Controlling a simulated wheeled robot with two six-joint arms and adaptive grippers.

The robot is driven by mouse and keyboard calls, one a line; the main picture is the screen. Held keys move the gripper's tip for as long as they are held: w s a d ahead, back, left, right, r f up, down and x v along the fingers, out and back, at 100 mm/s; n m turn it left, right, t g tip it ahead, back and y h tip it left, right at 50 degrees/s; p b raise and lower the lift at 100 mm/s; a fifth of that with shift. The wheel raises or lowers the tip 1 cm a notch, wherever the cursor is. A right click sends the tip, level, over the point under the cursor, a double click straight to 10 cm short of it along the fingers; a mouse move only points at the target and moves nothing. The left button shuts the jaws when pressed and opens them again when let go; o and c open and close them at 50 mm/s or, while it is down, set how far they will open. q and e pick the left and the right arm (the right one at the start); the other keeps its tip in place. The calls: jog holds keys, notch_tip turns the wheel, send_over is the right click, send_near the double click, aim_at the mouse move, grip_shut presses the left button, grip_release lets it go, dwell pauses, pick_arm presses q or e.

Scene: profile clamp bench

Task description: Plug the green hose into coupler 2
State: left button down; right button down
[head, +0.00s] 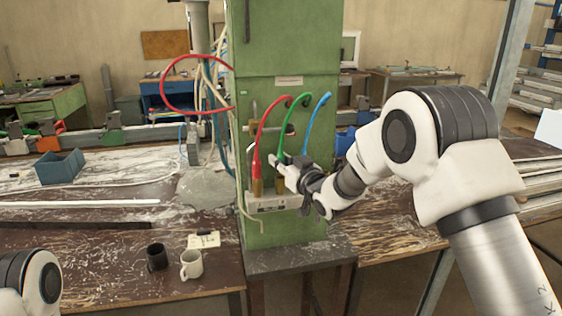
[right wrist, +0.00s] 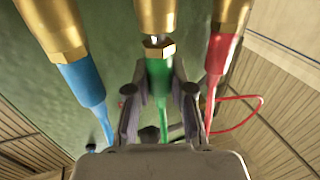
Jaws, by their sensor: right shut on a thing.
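My right gripper (head: 290,172) is at the front of the green cabinet, shut on the green hose (head: 292,122). In the right wrist view the green hose (right wrist: 158,80) runs between the two fingers (right wrist: 158,100). Its brass hex end points at the middle brass coupler (right wrist: 155,14), closely lined up, with a narrow gap and a small tip showing between them. The blue hose (right wrist: 84,82) and the red hose (right wrist: 219,52) each sit in the brass coupler on either side. In the head view the gripper partly hides the coupler block (head: 270,203). My left gripper is out of view.
The red hose (head: 259,145) and blue hose (head: 314,115) hang close on both sides of the gripper. A blue bin (head: 60,167) is further back.

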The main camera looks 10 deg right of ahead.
jog(key=shift+f+b, duration=0.4)
jog(key=shift+f, duration=0.25)
jog(key=c, duration=0.9)
grip_release()
jog(key=shift+c, duration=0.2)
jog(key=shift+s, duration=0.1)
jog(key=b+v, duration=0.2)
jog(key=v, duration=0.6)
jog(key=shift+s+d, duration=0.2)
jog(key=shift+s, duration=0.15)
jog(key=shift+r, duration=0.1)
